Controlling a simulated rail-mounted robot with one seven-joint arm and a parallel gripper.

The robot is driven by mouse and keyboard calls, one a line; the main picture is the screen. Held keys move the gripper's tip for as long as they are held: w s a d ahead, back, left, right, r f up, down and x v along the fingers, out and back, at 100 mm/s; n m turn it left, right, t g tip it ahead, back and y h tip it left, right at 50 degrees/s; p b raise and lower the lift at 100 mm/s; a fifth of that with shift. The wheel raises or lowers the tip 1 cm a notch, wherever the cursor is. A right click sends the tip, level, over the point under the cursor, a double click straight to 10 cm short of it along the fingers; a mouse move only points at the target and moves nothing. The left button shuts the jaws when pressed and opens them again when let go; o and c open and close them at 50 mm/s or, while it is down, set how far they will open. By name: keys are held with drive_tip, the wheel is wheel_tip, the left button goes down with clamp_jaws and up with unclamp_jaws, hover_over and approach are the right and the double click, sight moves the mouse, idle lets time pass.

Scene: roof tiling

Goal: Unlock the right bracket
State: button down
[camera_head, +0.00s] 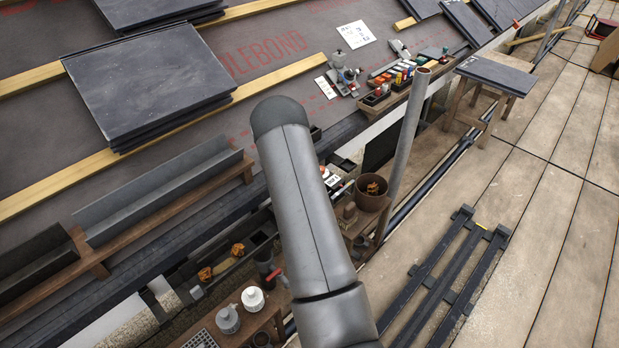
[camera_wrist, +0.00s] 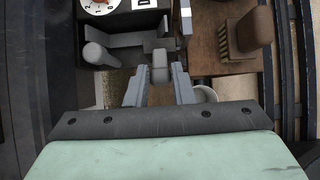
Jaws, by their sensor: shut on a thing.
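In the wrist view my gripper (camera_wrist: 159,82) has its two grey fingers closed about a small grey block-like handle (camera_wrist: 160,63). The handle sits at the near end of a grey metal fixture (camera_wrist: 128,40), which looks like the bracket, but I cannot tell for sure. Whether the bracket is locked cannot be told. In the head view my arm hides the gripper and the place where it works.
A white dial with a red pointer (camera_wrist: 103,4) is beyond the fixture. A brown brush (camera_wrist: 247,34) lies on wood at the right, and a white round container (camera_wrist: 205,95) is beside the right finger. In the head view a grey pole (camera_head: 406,135) stands right of my arm.

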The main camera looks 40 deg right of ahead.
drive_tip(key=r+y+p, duration=0.1)
drive_tip(key=p, duration=0.2)
drive_tip(key=d+r+y+p, duration=0.1)
drive_tip(key=p, duration=0.2)
drive_tip(key=shift+d+y, duration=0.2)
drive_tip(key=shift+y, duration=0.1)
drive_tip(key=shift+d+f+y+p, duration=0.1)
drive_tip(key=shift+d+y+p, duration=0.25)
drive_tip(key=shift+p, duration=0.3)
drive_tip(key=shift+w+d+f+g+y, duration=0.25)
drive_tip(key=shift+d+g+y, duration=0.1)
drive_tip(key=shift+y, duration=0.6)
drive_tip(key=d+y+b, duration=0.1)
drive_tip(key=b, duration=0.1)
drive_tip(key=y+b, duration=0.2)
drive_tip(key=b, duration=0.1)
drive_tip(key=shift+w+d+f+g, duration=0.15)
drive_tip(key=shift+d+f+g, duration=0.1)
drive_tip(key=shift+d+f, duration=0.1)
drive_tip(key=y+b, duration=0.1)
drive_tip(key=b, duration=0.1)
drive_tip(key=y+b, duration=0.1)
drive_tip(key=b, duration=0.1)
drive_tip(key=shift+d, duration=0.35)
drive_tip(key=shift+d+r+y+b, duration=0.25)
drive_tip(key=shift+y+b, duration=0.35)
drive_tip(key=shift+b, duration=0.5)
drive_tip(key=shift+r, duration=0.1)
